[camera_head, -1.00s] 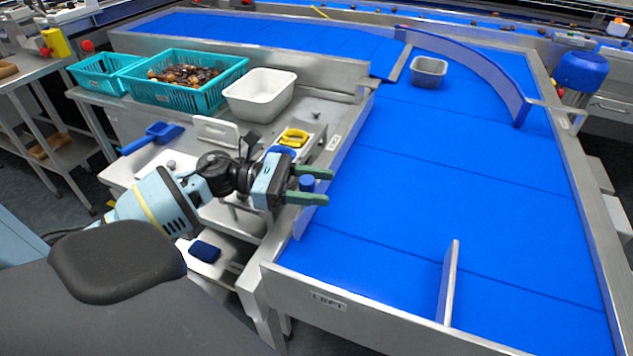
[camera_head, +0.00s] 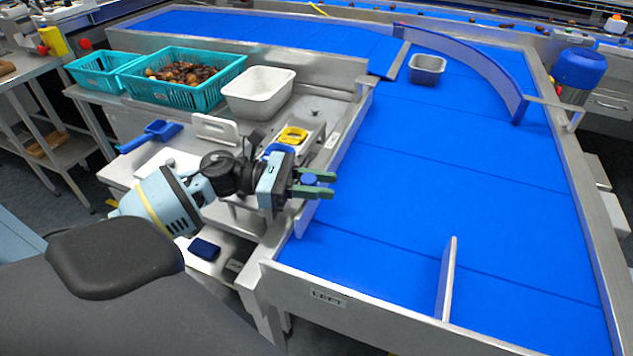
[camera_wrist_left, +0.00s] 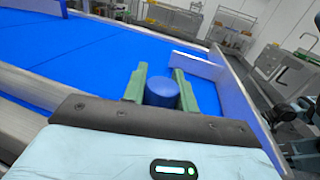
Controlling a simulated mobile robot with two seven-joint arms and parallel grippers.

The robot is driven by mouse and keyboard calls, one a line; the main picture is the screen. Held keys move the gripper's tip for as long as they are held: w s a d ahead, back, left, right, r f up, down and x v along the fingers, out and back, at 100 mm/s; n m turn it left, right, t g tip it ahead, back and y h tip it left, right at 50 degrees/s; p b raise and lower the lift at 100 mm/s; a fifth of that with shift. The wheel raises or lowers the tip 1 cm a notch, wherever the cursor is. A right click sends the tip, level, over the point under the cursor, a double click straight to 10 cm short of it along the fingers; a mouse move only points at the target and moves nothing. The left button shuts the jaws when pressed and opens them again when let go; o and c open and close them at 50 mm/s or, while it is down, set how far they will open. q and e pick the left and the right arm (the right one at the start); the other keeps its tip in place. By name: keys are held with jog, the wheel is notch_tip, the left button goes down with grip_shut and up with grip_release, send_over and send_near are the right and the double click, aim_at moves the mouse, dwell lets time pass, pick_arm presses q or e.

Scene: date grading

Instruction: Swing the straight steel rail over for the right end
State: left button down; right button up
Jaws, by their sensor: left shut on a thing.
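My left gripper (camera_head: 314,182) is at the near part of this plate, over the belt's left edge. Its green fingers are shut on a blue knob (camera_head: 309,180), which also shows between the fingertips in the left wrist view (camera_wrist_left: 161,92). The gripper hides how the knob joins the rail. My right gripper is not in view.
A grey bin (camera_head: 427,69) sits on the belt near the curved guard (camera_head: 480,65). The belt's middle is clear.

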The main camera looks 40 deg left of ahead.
pick_arm(q)
jog(key=w+d+n+t+p, duration=0.1)
jog(key=d, duration=0.2)
jog(key=w+d+t+y+p, duration=0.1)
jog(key=d, duration=0.2)
jog(key=w+d+n+t+y+p, duration=0.1)
jog(key=w+d, duration=0.1)
jog(key=d, duration=0.2)
jog(key=shift+w+n, duration=0.1)
jog(key=shift+n, duration=0.2)
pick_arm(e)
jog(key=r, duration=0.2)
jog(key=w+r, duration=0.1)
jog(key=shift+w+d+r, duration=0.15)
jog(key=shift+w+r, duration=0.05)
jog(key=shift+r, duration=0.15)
pick_arm(q)
jog(key=c, duration=1.5)
grip_release()
jog(key=o, duration=0.4)
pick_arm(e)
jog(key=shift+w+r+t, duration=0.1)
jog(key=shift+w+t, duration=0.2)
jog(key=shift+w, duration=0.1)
